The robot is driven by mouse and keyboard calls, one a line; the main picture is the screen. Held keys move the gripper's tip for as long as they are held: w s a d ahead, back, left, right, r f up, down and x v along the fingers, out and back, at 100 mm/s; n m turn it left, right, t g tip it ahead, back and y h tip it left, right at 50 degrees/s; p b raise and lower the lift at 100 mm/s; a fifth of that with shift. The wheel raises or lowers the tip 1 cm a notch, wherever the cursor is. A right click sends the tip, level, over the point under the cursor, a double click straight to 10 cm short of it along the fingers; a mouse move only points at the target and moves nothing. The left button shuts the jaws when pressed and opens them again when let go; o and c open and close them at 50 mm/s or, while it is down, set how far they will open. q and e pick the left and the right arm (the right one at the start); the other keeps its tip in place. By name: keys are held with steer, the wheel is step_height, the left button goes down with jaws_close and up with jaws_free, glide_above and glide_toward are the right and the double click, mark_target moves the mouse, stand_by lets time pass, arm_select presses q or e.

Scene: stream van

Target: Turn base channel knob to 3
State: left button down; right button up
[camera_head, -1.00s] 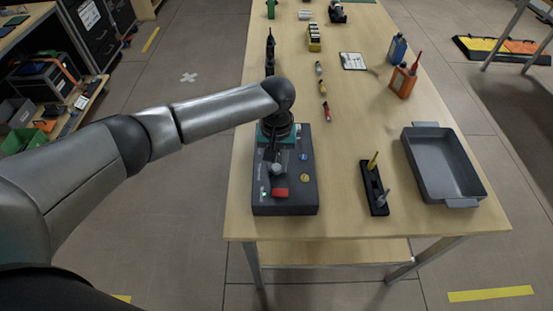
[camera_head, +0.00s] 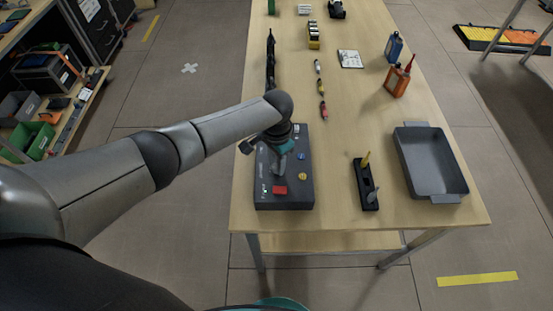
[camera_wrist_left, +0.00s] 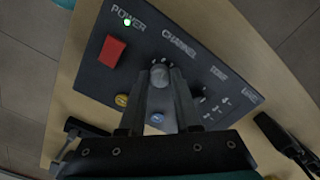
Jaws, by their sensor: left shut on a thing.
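The dark base station box (camera_head: 265,199) sits at the table's near left corner. Its sloped panel also shows in the left wrist view (camera_wrist_left: 91,82), with the labels POWER and CHANNEL, a red button (camera_wrist_left: 112,51) and a lit green light (camera_wrist_left: 127,21). The grey channel knob (camera_wrist_left: 160,76) is below the CHANNEL label. My left gripper (camera_wrist_left: 160,90) is shut on this knob, one finger on each side. In the head view my left gripper (camera_head: 277,168) reaches down onto the box. The knob's setting is hidden by the fingers. My right gripper is out of view.
A black holder (camera_head: 369,196) with a yellow-handled tool and a grey tray (camera_head: 437,195) stand to the right. Small screwdriver-like items (camera_head: 322,110) lie behind the box. The tabletop between box and holder is clear.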

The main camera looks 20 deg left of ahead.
arm_select(q)
steer(key=m, duration=0.5)
steer(key=shift+w+m+p, duration=0.1)
steer(key=shift+m+p, duration=0.2)
steer(key=shift+p, duration=0.05)
steer(key=shift+d, duration=0.1)
steer(key=c, duration=0.6)
jaws_free()
step_height(320, 180, up, 15)
steer(key=p, duration=0.2)
steer(key=shift+r+p, duration=0.15)
steer(key=shift+p, duration=0.2)
